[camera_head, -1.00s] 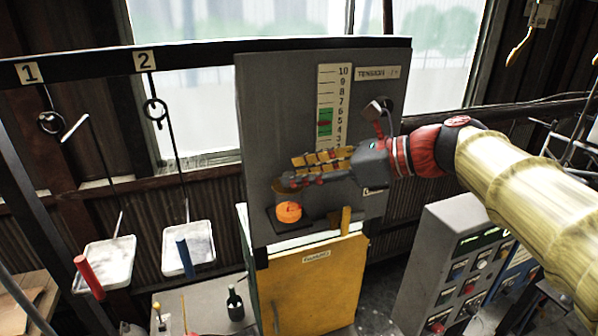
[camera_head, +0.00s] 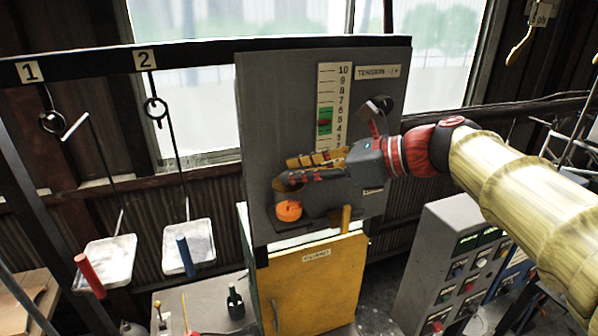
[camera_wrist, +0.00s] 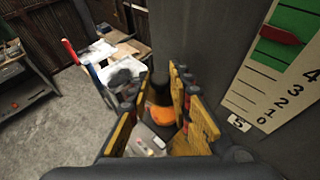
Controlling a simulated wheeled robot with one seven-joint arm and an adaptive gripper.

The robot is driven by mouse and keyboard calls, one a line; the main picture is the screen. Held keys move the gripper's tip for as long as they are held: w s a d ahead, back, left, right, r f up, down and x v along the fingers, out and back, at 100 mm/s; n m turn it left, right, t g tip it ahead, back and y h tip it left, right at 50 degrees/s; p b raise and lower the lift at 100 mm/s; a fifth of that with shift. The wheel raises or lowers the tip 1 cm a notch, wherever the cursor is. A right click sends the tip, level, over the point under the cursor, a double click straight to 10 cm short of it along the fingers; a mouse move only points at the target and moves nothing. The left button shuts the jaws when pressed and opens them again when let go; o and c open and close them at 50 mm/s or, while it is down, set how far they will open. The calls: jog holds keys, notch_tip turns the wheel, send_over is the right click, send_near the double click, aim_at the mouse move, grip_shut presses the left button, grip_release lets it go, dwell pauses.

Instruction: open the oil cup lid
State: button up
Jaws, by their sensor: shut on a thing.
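The orange oil cup lid (camera_head: 289,211) shows low on the left side of the grey panel. A grey, cup-like shape (camera_head: 291,192) shows just above and behind it, partly covered by my fingers. My gripper (camera_head: 286,180) reaches in from the right with its yellow-padded fingers at the lid and cup. In the wrist view, the orange lid (camera_wrist: 161,118) shows between the two fingers, which are closed on it. The exact contact is partly hidden by the fingers.
The tension scale (camera_head: 326,110) is on the panel above my gripper. A yellow cabinet (camera_head: 312,285) stands below. Two white trays (camera_head: 190,248) with red and blue handles hang at the left. A grey control box (camera_head: 445,265) stands at the right.

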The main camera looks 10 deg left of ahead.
aim_at(282, 191)
jog(key=shift+r, duration=0.1)
grip_shut()
